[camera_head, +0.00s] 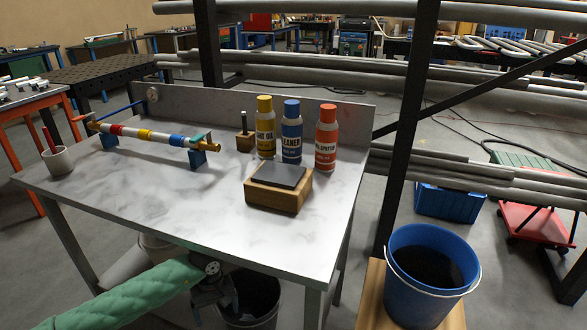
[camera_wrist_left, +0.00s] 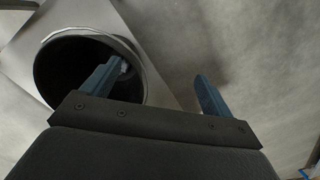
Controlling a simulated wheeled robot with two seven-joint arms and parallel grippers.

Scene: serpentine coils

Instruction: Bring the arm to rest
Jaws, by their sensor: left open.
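My left arm, in a green quilted sleeve, comes in from the lower left in the head view. Its gripper (camera_head: 230,307) hangs low in front of the table's front edge, below the tabletop, over or beside a dark-mouthed bucket (camera_head: 262,300). In the left wrist view the two blue fingers of the gripper (camera_wrist_left: 160,88) are spread wide apart with nothing between them. One fingertip overlaps the dark mouth of a bucket (camera_wrist_left: 60,75) in the picture; I cannot tell how close it is. My right gripper is not in view.
The metal table (camera_head: 200,205) holds a striped rod on stands (camera_head: 140,133), a cup (camera_head: 59,161), a wooden block with a grey top (camera_head: 285,201), and yellow (camera_head: 265,125), blue (camera_head: 291,130) and red (camera_head: 326,140) bottles. A blue bucket (camera_head: 400,290) stands at right. The tabletop's front is clear.

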